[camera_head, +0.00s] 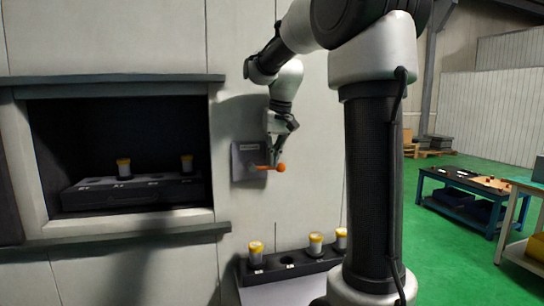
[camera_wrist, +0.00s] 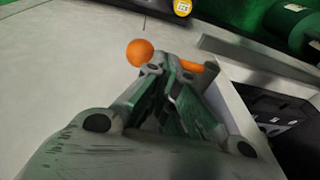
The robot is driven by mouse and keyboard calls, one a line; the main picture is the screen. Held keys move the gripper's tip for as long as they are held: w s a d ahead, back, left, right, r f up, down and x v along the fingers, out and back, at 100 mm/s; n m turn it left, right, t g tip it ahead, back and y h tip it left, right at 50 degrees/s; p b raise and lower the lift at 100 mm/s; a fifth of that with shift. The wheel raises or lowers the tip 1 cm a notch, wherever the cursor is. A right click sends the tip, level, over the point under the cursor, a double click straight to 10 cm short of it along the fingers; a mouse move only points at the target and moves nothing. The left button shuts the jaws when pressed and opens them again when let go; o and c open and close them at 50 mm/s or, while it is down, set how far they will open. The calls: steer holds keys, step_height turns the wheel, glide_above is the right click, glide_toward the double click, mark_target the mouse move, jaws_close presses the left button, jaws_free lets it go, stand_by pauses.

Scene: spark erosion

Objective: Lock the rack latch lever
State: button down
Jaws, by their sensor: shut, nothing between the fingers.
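The rack latch lever (camera_head: 281,168) has an orange ball knob and lies about level across a grey plate (camera_head: 242,164) on the wall, to the right of the recess. My gripper (camera_head: 275,163) is shut and empty, pointing down at the lever, close to the knob. In the wrist view, the orange knob (camera_wrist: 139,52) is just left of my fingertips (camera_wrist: 172,63), and an orange part of the lever shows to their right. The fingertips hide the stretch between. I cannot tell whether they touch the lever.
A dark recess (camera_head: 45,130) at left holds a black rack (camera_head: 140,193) with two yellow-topped pieces. Below the lever, another black rack (camera_head: 315,263) holds several such pieces. Tables (camera_head: 455,205) stand at right on open green floor.

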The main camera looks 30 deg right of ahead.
steer(key=shift+d+f+y, duration=0.1)
steer(key=shift+f+y, duration=0.05)
steer(key=shift+y, duration=0.15)
steer(key=f+y, duration=0.1)
steer(key=t+y, duration=0.1)
steer(key=shift+s+d+f+y, duration=0.1)
steer(key=shift+d+f+y, duration=0.3)
steer(key=a+f+m+t+y, duration=0.1)
steer(key=a+f+t+y, duration=0.2)
steer(key=f+y, duration=0.4)
steer(key=shift+w+a+m+t+y, duration=0.3)
steer(key=shift+w+t+y, duration=0.15)
steer(key=shift+y, duration=1.05)
steer(key=shift+d, duration=0.15)
